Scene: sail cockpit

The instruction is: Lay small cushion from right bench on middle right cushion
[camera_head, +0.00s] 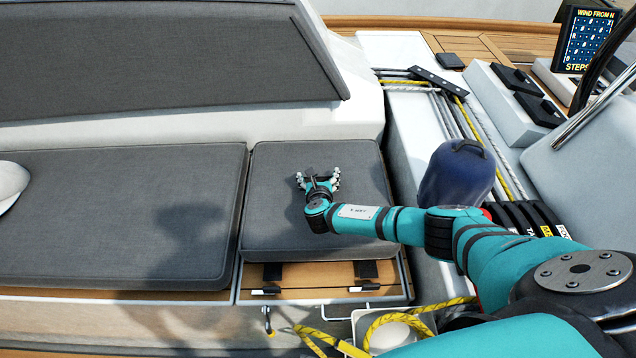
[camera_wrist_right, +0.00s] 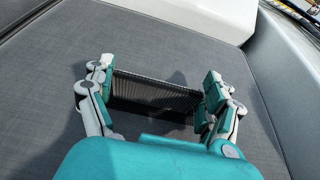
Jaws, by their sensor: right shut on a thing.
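The small grey cushion (camera_head: 275,215) lies flat on the right end of the bench. A longer grey cushion (camera_head: 110,225) lies beside it to the left, with a narrow gap between. My right gripper (camera_head: 319,177) is over the middle of the small cushion. In the right wrist view, its fingers (camera_wrist_right: 157,97) stand at both ends of a dark ribbed band (camera_wrist_right: 150,93), which looks like a strap on the cushion, and are shut on it. The small cushion (camera_wrist_right: 40,100) fills much of that view. My left gripper is not in view.
A padded grey backrest (camera_head: 150,60) rises behind the bench. A blue bag-like thing (camera_head: 455,178) stands right of the small cushion, near ropes and winch gear. A white rounded object (camera_head: 12,182) is at the far left. Yellow rope (camera_head: 330,340) hangs in front.

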